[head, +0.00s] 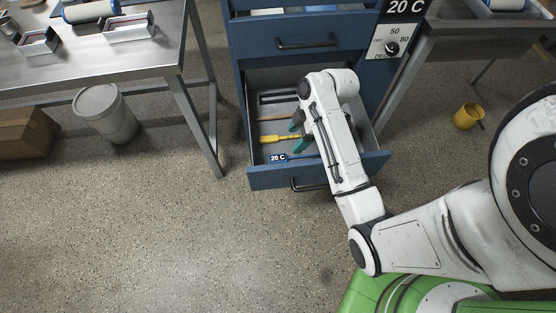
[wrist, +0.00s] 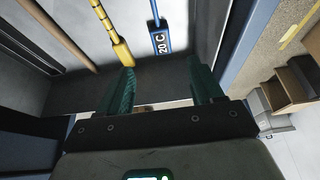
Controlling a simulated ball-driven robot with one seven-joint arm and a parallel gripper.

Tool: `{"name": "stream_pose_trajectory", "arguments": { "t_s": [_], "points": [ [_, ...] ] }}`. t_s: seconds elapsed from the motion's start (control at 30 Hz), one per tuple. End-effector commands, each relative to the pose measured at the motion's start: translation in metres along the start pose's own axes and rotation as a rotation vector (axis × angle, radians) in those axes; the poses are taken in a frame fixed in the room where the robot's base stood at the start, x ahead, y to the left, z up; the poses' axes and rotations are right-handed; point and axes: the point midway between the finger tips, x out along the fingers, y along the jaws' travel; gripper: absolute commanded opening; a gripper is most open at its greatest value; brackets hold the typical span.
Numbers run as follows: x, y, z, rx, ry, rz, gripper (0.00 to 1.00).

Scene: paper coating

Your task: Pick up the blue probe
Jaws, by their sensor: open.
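The blue probe (head: 291,157) lies in the open bottom drawer (head: 262,180), near its front, with a "20 C" tag at its left end. In the wrist view the blue probe (wrist: 160,38) shows at the top middle, its tag end towards my gripper. My gripper (head: 297,133) is inside or just over the drawer, its teal fingers beside the probe. In the wrist view my gripper (wrist: 165,88) is open and nothing is between its fingers. The arm hides the probe's right part in the head view.
A yellow tool (head: 278,139) lies behind the probe, and a wooden rod (head: 272,118) behind that. A dark bracket-like item (head: 277,98) is at the back. A metal table (head: 110,65) stands left, with a grey bin (head: 105,113) under it. A yellow mug (head: 467,117) is right.

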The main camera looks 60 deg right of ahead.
Motion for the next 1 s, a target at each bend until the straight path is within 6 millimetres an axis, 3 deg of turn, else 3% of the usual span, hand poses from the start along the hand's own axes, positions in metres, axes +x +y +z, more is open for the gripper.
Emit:
{"name": "stream_pose_trajectory", "arguments": {
  "t_s": [0.3, 0.57, 0.83, 1.0],
  "points": [
    [0.044, -0.001, 0.002, 0.001, -0.001, -0.003, 0.66],
    [0.064, -0.001, 0.002, 0.001, -0.001, -0.001, 0.66],
    [0.101, -0.002, 0.003, 0.0, -0.001, -0.001, 0.66],
    [0.11, -0.002, 0.003, 0.0, 0.0, 0.0, 0.66]
  ]
}}
